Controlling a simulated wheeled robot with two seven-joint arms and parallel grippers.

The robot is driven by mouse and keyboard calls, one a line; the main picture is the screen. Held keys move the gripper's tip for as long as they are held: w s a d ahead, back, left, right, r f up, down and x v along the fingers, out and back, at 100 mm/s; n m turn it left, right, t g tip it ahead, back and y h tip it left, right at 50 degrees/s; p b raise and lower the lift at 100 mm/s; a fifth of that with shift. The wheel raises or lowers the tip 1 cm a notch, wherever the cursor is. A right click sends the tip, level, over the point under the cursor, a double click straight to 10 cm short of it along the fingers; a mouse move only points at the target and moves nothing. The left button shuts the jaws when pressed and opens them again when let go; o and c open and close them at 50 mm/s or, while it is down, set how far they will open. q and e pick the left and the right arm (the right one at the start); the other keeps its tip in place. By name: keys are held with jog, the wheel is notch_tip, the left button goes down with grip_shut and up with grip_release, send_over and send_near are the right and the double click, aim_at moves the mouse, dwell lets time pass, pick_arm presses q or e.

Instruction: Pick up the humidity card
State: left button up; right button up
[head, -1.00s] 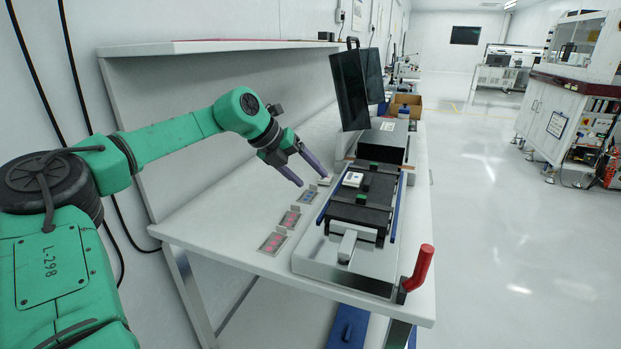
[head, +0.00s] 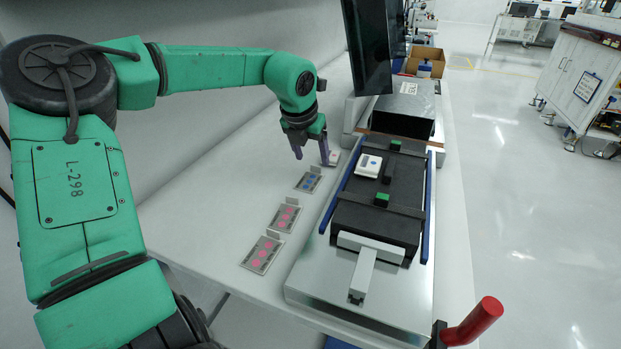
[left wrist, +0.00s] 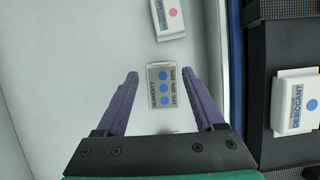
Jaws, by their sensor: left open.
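A humidity card (head: 308,182) with blue dots lies on the white table, beside the black tray fixture. In the left wrist view the card (left wrist: 162,87), with blue dots and printed lettering, appears between my fingers. My left gripper (head: 312,156) is open and points down above the table near this card; it also shows in the left wrist view (left wrist: 161,75). Its purple fingers appear apart from the card. Two cards with pink dots, a middle one (head: 285,217) and a nearest one (head: 262,254), lie closer to me. My right gripper is not in view.
A white item with a pink dot (left wrist: 168,18) lies just past the card. A white desiccant pack (head: 368,165) sits on the black tray (head: 374,222) to the right, with a blue rail alongside. A dark monitor (head: 367,45) stands behind. Bare table lies left of the cards.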

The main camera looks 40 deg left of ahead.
aim_at(315, 170)
pick_arm(q)
jog(key=x, duration=0.4)
jog(key=shift+f, duration=0.15)
grip_shut()
notch_tip(315, 170, up, 10)
